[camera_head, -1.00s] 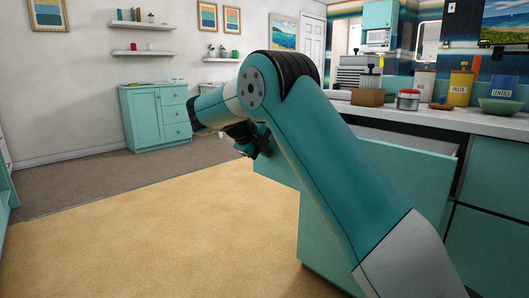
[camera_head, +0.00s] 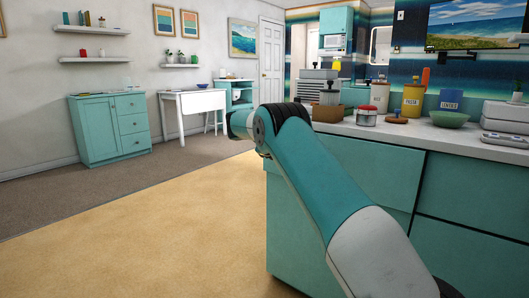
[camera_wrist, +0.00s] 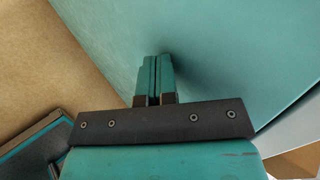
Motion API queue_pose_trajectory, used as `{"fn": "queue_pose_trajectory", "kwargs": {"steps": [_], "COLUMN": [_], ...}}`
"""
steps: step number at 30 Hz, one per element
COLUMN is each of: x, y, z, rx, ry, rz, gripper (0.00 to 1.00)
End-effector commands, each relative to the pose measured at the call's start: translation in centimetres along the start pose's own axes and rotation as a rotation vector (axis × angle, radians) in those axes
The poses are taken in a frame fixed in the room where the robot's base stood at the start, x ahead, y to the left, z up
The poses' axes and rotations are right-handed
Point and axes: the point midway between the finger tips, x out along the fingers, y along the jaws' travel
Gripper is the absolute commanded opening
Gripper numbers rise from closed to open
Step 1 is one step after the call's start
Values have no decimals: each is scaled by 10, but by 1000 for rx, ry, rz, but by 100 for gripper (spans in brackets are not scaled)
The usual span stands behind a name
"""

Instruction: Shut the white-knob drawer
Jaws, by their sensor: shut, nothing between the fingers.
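The teal drawer front (camera_head: 375,175) is in the counter unit at the right of the head view, partly behind my arm. No open drawer interior shows above it; I cannot tell whether it is fully flush. Its white knob is not visible in either view. In the wrist view a broad teal panel (camera_wrist: 235,55), likely this front, fills the upper right. My gripper (camera_wrist: 157,60) is shut and empty, its fingertips close to or against that panel; contact is not clear. In the head view the fingers are hidden behind my arm.
The white countertop (camera_head: 470,145) carries a wooden box (camera_head: 328,113), a red-lidded jar (camera_head: 367,117), canisters (camera_head: 411,100) and a green bowl (camera_head: 449,119). A teal cabinet (camera_head: 98,130) and white table (camera_head: 192,105) stand at the back left. The tan floor (camera_head: 150,230) is clear.

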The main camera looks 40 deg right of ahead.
Motion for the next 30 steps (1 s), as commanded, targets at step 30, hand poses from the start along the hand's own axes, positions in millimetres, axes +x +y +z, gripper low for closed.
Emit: {"fn": "queue_pose_trajectory", "kwargs": {"steps": [30], "x": [14], "y": [-5], "z": [-14], "rx": [10], "ry": [6], "rz": [-1], "gripper": [0]}}
